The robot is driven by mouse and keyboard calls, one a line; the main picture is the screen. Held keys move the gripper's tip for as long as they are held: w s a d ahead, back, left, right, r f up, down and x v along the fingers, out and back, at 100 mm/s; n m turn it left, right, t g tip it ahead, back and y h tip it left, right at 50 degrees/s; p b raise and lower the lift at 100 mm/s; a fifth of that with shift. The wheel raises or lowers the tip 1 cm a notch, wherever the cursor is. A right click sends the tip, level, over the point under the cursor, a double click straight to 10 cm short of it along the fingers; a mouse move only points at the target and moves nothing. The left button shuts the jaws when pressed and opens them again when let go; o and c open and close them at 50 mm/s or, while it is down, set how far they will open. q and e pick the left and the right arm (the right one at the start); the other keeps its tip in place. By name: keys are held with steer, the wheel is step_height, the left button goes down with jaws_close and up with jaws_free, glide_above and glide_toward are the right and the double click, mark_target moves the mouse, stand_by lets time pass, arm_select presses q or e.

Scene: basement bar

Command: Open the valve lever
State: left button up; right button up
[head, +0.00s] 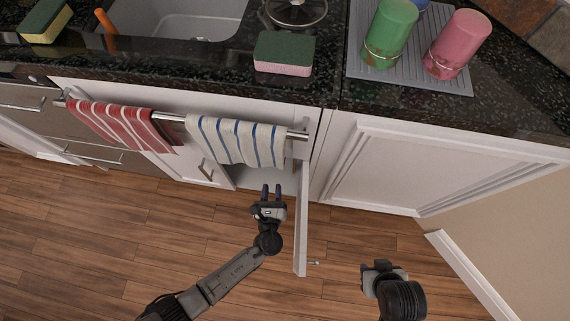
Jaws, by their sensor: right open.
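No valve lever can be made out in the head view. The cabinet under the sink has its right door (302,225) swung out, seen nearly edge-on. The opening (268,183) behind it is largely hidden by the counter, a towel and my arm. My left gripper (271,190) is at this opening, just left of the open door, pointing into it. Its two dark fingers are apart with nothing seen between them. My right gripper (383,266) is over the floor, right of the open door, away from the cabinets. It is open; its fingertips are hard to see.
A red striped towel (117,124) and a blue striped towel (237,141) hang on a rail (172,117) above the opening. On the counter are a green and pink sponge (284,53), a grey mat (405,74) with a green cup (390,33) and a pink cup (457,44). The wooden floor (90,240) is clear.

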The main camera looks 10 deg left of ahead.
mark_target(284, 162)
arm_select(q)
step_height(284, 162, down, 5)
steer(key=d+m+h+b, duration=0.2)
steer(key=m+b, duration=0.1)
steer(key=w+b, duration=0.4)
steer(key=w, duration=0.8)
steer(key=shift+w+r, duration=0.1)
steer(key=shift+w+r+b, duration=0.1)
steer(key=shift+w+b, duration=0.25)
steer(key=shift+w, duration=0.6)
arm_select(e)
step_height(284, 162, down, 9)
steer(key=shift+a, duration=0.1)
arm_select(q)
jaws_close()
arm_select(e)
steer(key=shift+a, duration=0.1)
